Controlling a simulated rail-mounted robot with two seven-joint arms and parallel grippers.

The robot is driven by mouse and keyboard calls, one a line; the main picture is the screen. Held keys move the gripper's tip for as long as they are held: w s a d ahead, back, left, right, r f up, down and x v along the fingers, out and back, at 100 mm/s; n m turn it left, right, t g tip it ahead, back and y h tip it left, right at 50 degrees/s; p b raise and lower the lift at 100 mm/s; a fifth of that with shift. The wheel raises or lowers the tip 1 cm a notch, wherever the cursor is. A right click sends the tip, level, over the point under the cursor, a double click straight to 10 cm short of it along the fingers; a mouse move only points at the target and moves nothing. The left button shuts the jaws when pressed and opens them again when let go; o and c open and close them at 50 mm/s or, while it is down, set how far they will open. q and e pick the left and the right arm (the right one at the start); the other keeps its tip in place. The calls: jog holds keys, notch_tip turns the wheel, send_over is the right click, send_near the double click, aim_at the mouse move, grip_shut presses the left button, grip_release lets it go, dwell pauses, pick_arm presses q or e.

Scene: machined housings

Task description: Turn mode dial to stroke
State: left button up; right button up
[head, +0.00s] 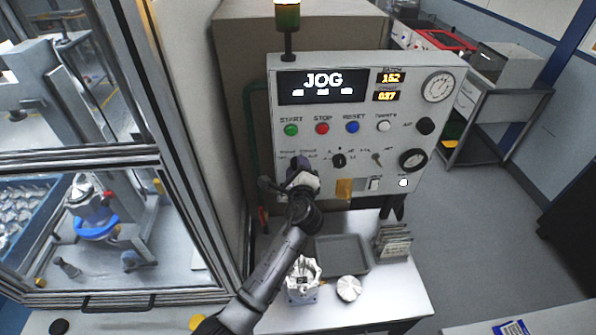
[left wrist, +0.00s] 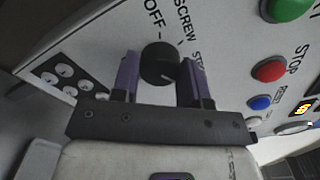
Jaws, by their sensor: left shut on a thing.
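The control panel (head: 330,108) is a pale upright box with a screen (head: 322,84) reading JOG. My left gripper (head: 302,172) reaches the panel's lower left and hides the mode dial in the head view. In the left wrist view, the round black mode dial (left wrist: 160,65) sits between the two purple fingers of my left gripper (left wrist: 161,75), which is shut on it. Labels OFF, SCREW and a partly hidden STO… ring the dial. I cannot tell for sure which label the dial points to. My right gripper is not in view.
Green, red and blue buttons (head: 322,128) line the panel above my gripper. Another black knob (head: 338,160) is close to its right. Below, a white table holds a grey tray (head: 342,255), a machined housing (head: 302,280) and a round metal part (head: 349,288). A glazed enclosure stands left.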

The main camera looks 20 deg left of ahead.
pick_arm(q)
jog(key=n+b, duration=0.5)
jog(key=n, duration=0.1)
jog(key=shift+n, duration=0.4)
dwell(0.4)
jog(key=o, duration=0.9)
jog(key=shift+o, duration=0.2)
jog(key=b+v, duration=0.1)
jog(key=v, duration=1.2)
jog(key=shift+s+d+b, duration=0.2)
jog(key=shift+s+b, duration=0.1)
jog(key=shift+s, duration=0.05)
